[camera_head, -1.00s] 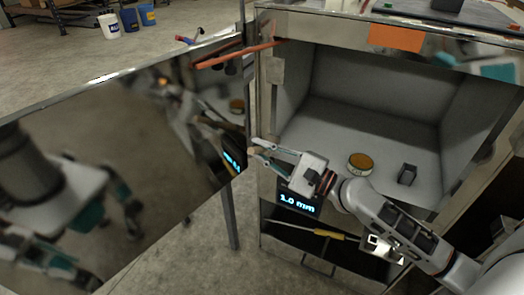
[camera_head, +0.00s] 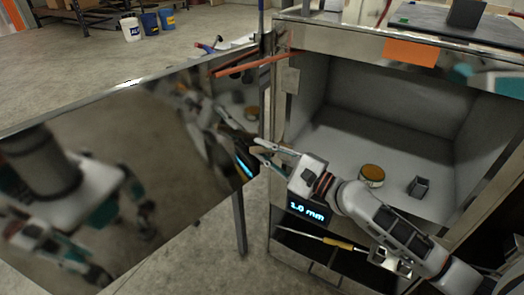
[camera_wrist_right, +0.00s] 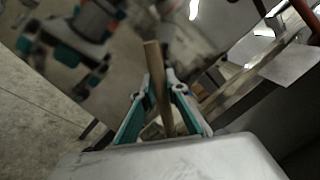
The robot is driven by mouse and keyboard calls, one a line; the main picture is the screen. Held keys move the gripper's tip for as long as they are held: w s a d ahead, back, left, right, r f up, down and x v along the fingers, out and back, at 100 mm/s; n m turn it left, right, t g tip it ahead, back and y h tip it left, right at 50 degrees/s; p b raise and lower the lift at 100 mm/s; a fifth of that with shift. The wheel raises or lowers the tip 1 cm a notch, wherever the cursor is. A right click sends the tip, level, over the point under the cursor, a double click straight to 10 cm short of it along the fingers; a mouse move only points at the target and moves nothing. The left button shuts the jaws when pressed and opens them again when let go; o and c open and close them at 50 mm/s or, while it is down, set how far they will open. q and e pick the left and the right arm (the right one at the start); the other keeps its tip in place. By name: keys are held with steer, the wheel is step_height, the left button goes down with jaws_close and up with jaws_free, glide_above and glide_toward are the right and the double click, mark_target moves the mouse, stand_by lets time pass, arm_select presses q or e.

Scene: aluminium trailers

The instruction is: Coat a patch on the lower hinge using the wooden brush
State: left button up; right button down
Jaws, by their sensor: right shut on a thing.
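My right gripper (camera_head: 264,148) is at the left front edge of the open cabinet, beside the open mirror-like door (camera_head: 120,160). In the wrist view its fingers (camera_wrist_right: 160,105) are shut on the wooden brush (camera_wrist_right: 153,75), whose pale handle stands up between them. The brush's bristles cannot be made out. A metal hinge plate (camera_head: 290,81) shows on the cabinet's left edge above the gripper. The lower hinge cannot be made out clearly around the gripper. My left gripper is not directly in view; the door only reflects parts of me.
A round tin with orange-brown contents (camera_head: 372,175) and a small dark grey box (camera_head: 419,187) stand on the cabinet floor. A display reading 1.0 mm (camera_head: 306,210) is below. A yellow-handled tool (camera_head: 338,243) lies lower. Buckets (camera_head: 150,21) stand far back.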

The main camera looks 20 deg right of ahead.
mark_target(266, 150)
steer(key=shift+s+d+f, duration=0.25)
steer(key=shift+s+f, duration=0.05)
steer(key=shift+b+v, duration=0.45)
steer(key=shift+v, duration=0.55)
steer(key=shift+s+d+r, duration=0.25)
steer(key=shift+s+d, duration=0.05)
steer(key=shift+d, duration=0.05)
arm_select(q)
steer(key=shift+s+f, duration=0.15)
steer(key=shift+f, duration=0.15)
